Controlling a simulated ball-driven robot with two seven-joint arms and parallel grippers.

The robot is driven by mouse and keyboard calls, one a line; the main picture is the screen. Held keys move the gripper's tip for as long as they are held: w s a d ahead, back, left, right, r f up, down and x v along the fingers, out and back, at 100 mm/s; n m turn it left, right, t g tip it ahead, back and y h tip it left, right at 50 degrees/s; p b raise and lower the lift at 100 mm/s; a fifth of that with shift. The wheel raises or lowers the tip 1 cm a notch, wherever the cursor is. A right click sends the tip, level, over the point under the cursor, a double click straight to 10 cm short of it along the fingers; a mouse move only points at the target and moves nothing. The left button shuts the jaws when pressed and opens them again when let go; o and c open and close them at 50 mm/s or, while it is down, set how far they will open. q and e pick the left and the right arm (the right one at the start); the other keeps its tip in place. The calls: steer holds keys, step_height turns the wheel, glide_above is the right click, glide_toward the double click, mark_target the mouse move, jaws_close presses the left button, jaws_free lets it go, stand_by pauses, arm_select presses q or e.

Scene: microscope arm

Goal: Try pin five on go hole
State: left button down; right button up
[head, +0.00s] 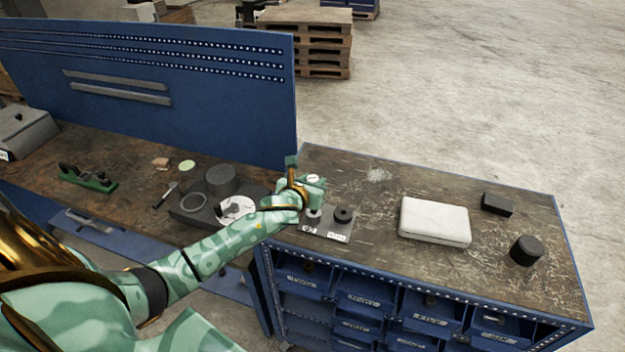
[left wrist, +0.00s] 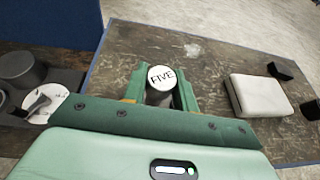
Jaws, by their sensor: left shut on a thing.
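My left gripper (head: 312,186) is shut on pin five, a round pin with a white top marked FIVE (left wrist: 161,77). Its pale top (head: 313,178) also shows in the head view. The gripper is over the left side of a small grey gauge plate (head: 325,228) on the right-hand bench. The plate has two round bosses, a dark one (head: 344,214) at right and a paler one (head: 314,216) under the gripper. Two small labels are on its front. The pin's lower end is hidden, so I cannot tell whether it is in a hole. My right gripper is out of view.
A white case (head: 435,221), a black block (head: 497,204) and a black cylinder (head: 525,250) stand to the right. A tray (head: 185,212) with a grey cylinder and a white dial is at left. A blue panel (head: 180,90) rises behind. The bench's back middle is clear.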

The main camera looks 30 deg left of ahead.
arm_select(q)
steer(key=f+b, duration=0.2)
steer(key=f, duration=0.1)
steer(key=shift+w+d+f, duration=0.1)
steer(key=shift+d+f, duration=0.1)
steer(key=shift+f, duration=0.1)
steer(key=shift+f+b, duration=0.6)
steer(key=shift+f, duration=0.25)
stand_by(0.4)
steer(key=shift+p, duration=0.7)
stand_by(0.5)
steer(key=shift+f+b, duration=0.45)
steer(key=shift+f, duration=0.2)
stand_by(0.6)
stand_by(1.0)
